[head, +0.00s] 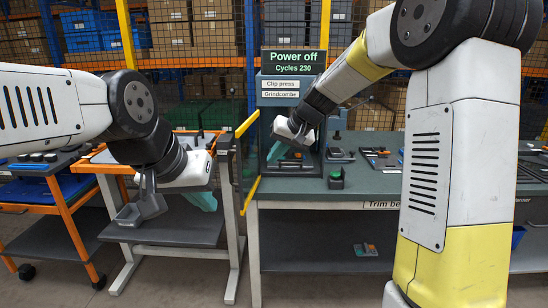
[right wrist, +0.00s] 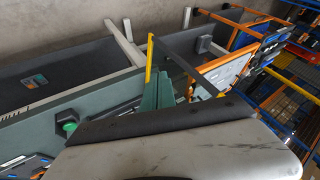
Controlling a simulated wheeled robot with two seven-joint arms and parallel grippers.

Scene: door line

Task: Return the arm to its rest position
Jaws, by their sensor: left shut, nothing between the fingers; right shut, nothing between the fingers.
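My right arm reaches in from the right in the head view. Its gripper (head: 276,153) is shut and empty, with teal fingers pointing down in front of the clip press, below its display (head: 293,62) reading "Power off, Cycles 230". The right wrist view shows the same teal fingers (right wrist: 158,90) together with nothing between them. I cannot tell whether they touch anything. My left arm comes in from the left; its gripper (head: 203,200) is shut and empty, hanging in front of the orange-edged cart. My left arm hides part of that cart.
The green-topped bench (head: 375,188) carries the press, a green button (head: 336,178) and tools at the right. A yellow-edged guard (head: 247,124) stands between the bench and the cart (head: 233,220). Another orange cart (head: 66,215) is at left. Shelves with boxes stand behind.

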